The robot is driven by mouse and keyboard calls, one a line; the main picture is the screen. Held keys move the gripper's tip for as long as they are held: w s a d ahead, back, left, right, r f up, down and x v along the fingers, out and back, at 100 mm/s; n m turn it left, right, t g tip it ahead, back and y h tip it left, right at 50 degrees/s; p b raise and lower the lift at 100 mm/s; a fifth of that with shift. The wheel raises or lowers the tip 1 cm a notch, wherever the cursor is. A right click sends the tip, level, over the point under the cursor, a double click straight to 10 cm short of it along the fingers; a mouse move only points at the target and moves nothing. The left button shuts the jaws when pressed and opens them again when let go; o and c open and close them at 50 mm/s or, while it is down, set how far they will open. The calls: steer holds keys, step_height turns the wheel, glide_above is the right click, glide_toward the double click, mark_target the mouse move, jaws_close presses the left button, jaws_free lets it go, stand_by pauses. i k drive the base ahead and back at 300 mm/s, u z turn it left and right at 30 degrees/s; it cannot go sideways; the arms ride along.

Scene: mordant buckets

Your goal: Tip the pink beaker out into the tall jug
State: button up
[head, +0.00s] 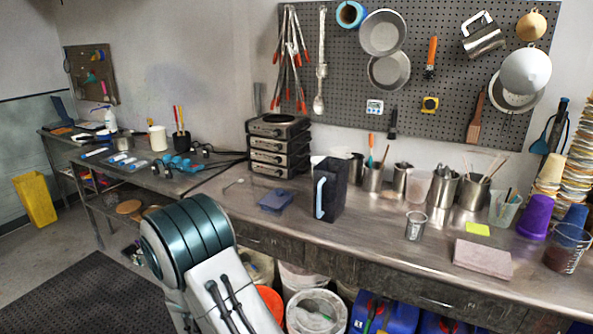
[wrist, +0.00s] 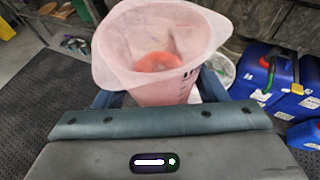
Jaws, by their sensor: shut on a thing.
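The pink beaker (wrist: 150,35) is see-through, with a wide rim, a spout and dark marks on its side. It fills the upper middle of the wrist view. My gripper (wrist: 157,88) is shut on it, with a finger at each side. An orange-red patch shows in or through it; I cannot tell which. The tall jug (head: 330,190), dark and boxy with a light blue handle, stands upright on the metal bench in the head view. The beaker and gripper do not show in the head view, where my arm reaches in low at the front.
Buckets (head: 315,312) and blue canisters (wrist: 262,70) are below the bench.

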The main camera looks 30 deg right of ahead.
mark_target(331, 175)
steer(key=u, duration=0.2)
steer(key=i, duration=1)
steer(key=z, duration=1.65)
